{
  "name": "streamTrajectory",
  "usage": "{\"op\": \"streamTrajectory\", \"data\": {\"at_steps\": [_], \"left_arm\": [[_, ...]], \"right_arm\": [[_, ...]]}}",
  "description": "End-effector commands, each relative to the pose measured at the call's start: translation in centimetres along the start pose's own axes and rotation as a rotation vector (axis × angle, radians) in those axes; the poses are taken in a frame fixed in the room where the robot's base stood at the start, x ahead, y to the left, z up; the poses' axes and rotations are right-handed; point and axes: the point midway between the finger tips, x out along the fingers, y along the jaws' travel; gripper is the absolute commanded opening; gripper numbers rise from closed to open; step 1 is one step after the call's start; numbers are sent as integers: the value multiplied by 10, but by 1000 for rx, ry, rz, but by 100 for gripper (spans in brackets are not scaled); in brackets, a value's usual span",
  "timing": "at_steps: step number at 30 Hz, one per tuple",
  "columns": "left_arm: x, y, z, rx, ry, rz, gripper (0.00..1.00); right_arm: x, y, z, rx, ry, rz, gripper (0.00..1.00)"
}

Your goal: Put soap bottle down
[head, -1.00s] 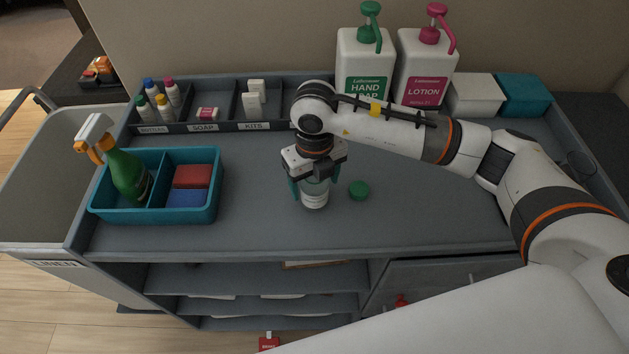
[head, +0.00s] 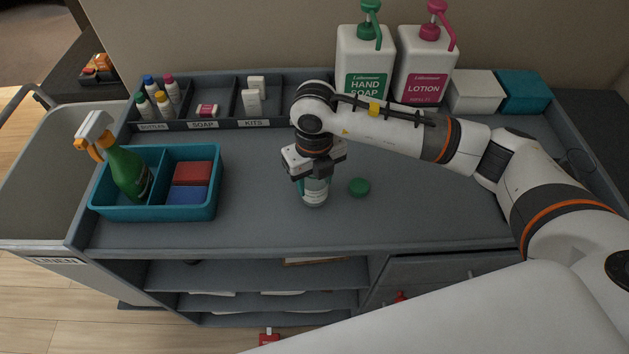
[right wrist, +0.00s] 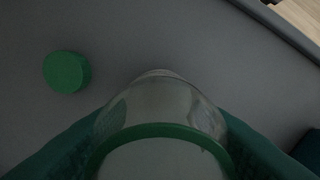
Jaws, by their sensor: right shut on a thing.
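The soap bottle (head: 314,193) is a small clear bottle with a pale label, at the middle of the grey cart top. My right gripper (head: 314,178) is above it, pointing down, and is shut on it. The bottle looks upright, with its base at or very near the surface; I cannot tell if it touches. In the right wrist view the bottle's clear shoulder and a green band (right wrist: 160,131) show between my fingers. A loose green cap (head: 359,187) lies just right of the bottle. It also shows in the right wrist view (right wrist: 66,72). My left gripper is not in view.
A teal caddy (head: 155,216) with a spray bottle stands at left. Behind is a divided tray (head: 205,126) with small bottles, soap and kits. Large hand soap (head: 364,60) and lotion (head: 424,65) pump bottles stand at the back. The cart top between caddy and bottle is clear.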

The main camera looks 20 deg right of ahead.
Motion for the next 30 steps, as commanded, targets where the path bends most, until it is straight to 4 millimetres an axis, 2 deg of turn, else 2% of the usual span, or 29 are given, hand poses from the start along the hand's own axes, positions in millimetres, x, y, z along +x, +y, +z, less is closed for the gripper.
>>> {"op": "streamTrajectory", "data": {"at_steps": [9,15,23,26,30], "left_arm": [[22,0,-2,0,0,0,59],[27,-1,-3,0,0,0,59],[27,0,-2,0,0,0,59],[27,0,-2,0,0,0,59],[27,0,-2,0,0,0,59]], "right_arm": [[-60,0,-1,-1,8,1,26],[-86,0,0,-1,4,1,26],[-91,2,2,-70,2,3,26],[-88,5,5,-207,5,6,26],[-80,10,13,-504,7,11,26]]}}
